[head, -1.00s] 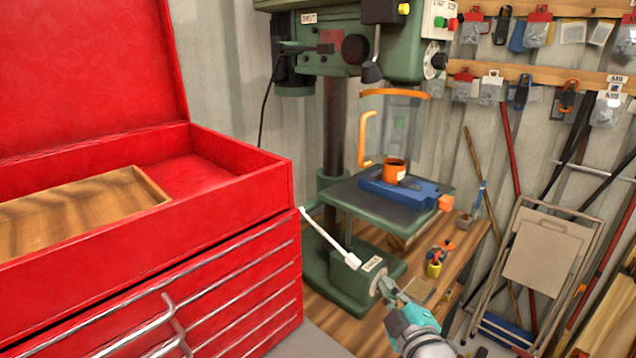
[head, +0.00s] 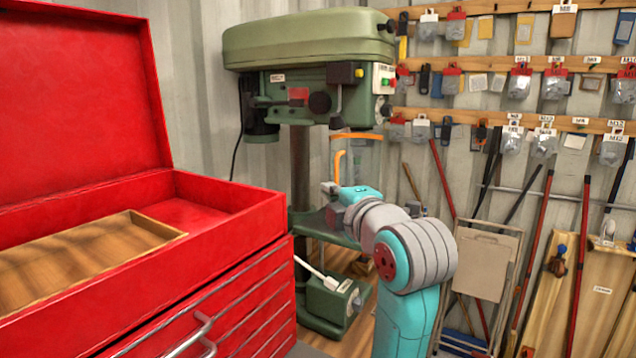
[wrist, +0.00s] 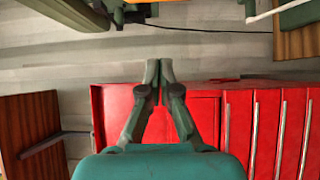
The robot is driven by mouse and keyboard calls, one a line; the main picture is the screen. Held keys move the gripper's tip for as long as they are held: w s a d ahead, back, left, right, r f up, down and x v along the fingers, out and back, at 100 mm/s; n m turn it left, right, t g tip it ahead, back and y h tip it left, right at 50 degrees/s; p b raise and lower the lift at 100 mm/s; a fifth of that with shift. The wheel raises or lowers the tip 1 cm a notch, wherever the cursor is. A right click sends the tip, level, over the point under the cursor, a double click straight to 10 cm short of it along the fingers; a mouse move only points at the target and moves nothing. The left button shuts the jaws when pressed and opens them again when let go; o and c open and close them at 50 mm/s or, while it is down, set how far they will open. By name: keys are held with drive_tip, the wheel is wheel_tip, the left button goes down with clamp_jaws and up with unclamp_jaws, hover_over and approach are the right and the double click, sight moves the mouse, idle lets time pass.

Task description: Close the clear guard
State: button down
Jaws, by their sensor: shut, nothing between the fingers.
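The clear guard (head: 358,160) hangs below the head of the green drill press (head: 310,60). It has an orange top rim (head: 357,136) and an orange handle (head: 338,166) on its left side. My arm hides its lower part, and I cannot tell from this view how far it stands open. My gripper (head: 328,188) is in front of the drill press, just below and left of the handle, apparently not touching it. In the wrist view my gripper (wrist: 159,68) is shut and empty. An orange piece (wrist: 150,2) shows at the top edge there, apart from the fingertips.
A red tool chest (head: 245,205) with an open lid and a wooden tray (head: 90,250) stands close on the left. A folded chair (head: 485,265) and long poles lean at the wall on the right.

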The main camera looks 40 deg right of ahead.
sight(332, 177)
drive_tip(key=x, duration=1)
drive_tip(key=shift+s+d, duration=0.6)
drive_tip(key=shift+d, duration=0.2)
drive_tip(key=shift+s+d, duration=0.6)
drive_tip(key=shift+d, duration=0.15)
drive_tip(key=shift+d, duration=0.1)
